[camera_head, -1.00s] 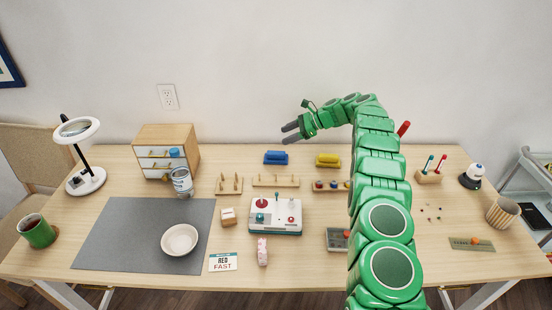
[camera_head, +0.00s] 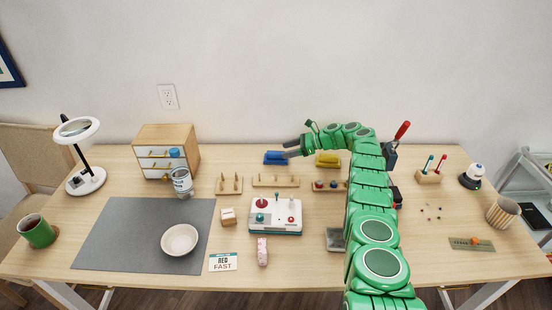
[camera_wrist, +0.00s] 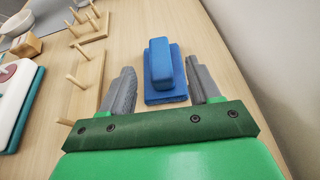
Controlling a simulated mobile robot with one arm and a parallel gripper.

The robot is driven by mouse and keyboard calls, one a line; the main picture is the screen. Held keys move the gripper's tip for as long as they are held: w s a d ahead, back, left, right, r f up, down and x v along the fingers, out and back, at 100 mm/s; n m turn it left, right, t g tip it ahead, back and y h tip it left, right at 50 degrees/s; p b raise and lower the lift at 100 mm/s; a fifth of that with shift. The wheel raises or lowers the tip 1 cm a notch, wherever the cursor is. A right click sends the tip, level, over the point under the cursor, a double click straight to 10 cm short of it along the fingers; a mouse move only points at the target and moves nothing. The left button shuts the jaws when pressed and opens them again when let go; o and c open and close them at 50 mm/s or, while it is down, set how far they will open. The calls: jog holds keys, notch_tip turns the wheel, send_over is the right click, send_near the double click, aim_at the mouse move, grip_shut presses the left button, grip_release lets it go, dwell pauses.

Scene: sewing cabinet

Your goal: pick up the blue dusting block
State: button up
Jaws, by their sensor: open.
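The blue dusting block (camera_head: 275,158) lies near the back of the table, left of the yellow block. It has a flat blue base and a raised blue bar on top, seen clearly in the wrist view (camera_wrist: 162,72). My gripper (camera_head: 289,149) is at its right side and a little above it in the head view. In the wrist view my open gripper (camera_wrist: 162,88) has its two grey fingers apart. The block shows between and just beyond the fingers, and I see no contact.
A yellow block (camera_head: 327,160) lies under my arm, right of the blue one. A wooden peg rack (camera_head: 275,182) stands just in front of the blue block. A small drawer cabinet (camera_head: 185,135) is to the left. The wall (camera_head: 230,70) is close behind.

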aim_at(278, 152)
jog(key=shift+x, duration=2.2)
jog(key=c, duration=1)
jog(key=shift+c, duration=0.3)
jog(key=shift+r, duration=0.15)
jog(key=shift+r, duration=1.6)
jog(key=s+d+r, duration=0.2)
jog(key=s+r, duration=0.7)
jog(key=s, duration=0.4)
jog(key=shift+s+r, duration=0.3)
jog(key=shift+s, duration=0.1)
